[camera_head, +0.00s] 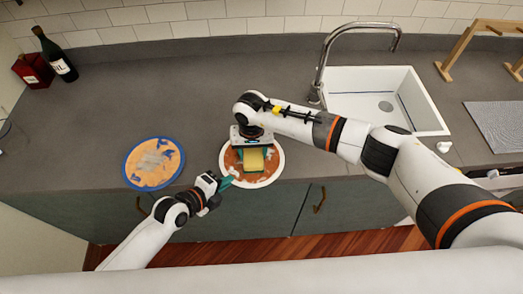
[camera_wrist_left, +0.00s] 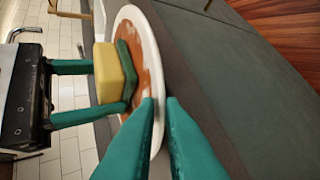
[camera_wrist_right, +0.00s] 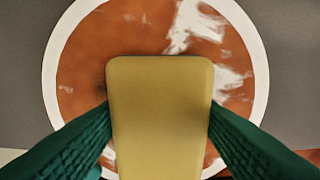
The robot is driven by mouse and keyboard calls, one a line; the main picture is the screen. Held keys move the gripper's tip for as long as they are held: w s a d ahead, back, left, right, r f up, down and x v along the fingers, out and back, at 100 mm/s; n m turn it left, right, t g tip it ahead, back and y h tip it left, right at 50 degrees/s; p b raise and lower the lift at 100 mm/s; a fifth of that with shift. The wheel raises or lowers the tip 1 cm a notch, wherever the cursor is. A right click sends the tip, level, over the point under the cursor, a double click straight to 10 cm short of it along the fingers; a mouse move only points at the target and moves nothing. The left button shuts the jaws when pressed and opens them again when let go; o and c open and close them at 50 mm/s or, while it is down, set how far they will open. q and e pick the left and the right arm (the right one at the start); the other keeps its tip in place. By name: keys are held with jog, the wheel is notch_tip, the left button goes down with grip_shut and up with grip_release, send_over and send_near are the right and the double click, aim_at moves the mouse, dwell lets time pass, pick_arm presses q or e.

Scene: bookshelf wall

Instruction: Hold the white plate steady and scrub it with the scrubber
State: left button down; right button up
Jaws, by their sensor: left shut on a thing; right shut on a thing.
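The white plate (camera_head: 277,173) lies near the counter's front edge, its face smeared orange-brown with white patches showing. My left gripper (camera_head: 226,183) is shut on the plate's near-left rim; in the left wrist view its green fingers (camera_wrist_left: 163,102) pinch the rim. My right gripper (camera_head: 253,156) is shut on the scrubber (camera_head: 253,160), a yellow sponge with a dark green pad. In the left wrist view the scrubber (camera_wrist_left: 108,72) has its green side against or very near the smeared face. In the right wrist view it (camera_wrist_right: 160,115) hides the plate's middle and lower part.
A blue-rimmed plate (camera_head: 153,163) with orange smears lies to the left. A sink (camera_head: 425,110) with a tall tap (camera_head: 320,75) is at the back right. A dark bottle (camera_head: 55,57) and red box (camera_head: 33,70) stand far left. The counter between is clear.

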aim_at(270, 158)
jog(key=shift+w+a, duration=0.15)
jog(key=shift+a, duration=1.45)
jog(key=shift+w+a, duration=0.1)
jog(key=shift+a, duration=1.45)
jog(key=shift+d, duration=0.6)
jog(key=shift+s+d, duration=0.15)
jog(key=shift+d, duration=1.5)
jog(key=shift+s+d, duration=0.15)
jog(key=shift+d, duration=1.5)
jog(key=shift+s+d, duration=0.15)
jog(key=shift+d, duration=1.5)
jog(key=shift+d+r, duration=0.15)
jog(key=shift+r, duration=0.05)
notch_tip(270, 158, up, 8)
jog(key=shift+f, duration=0.2)
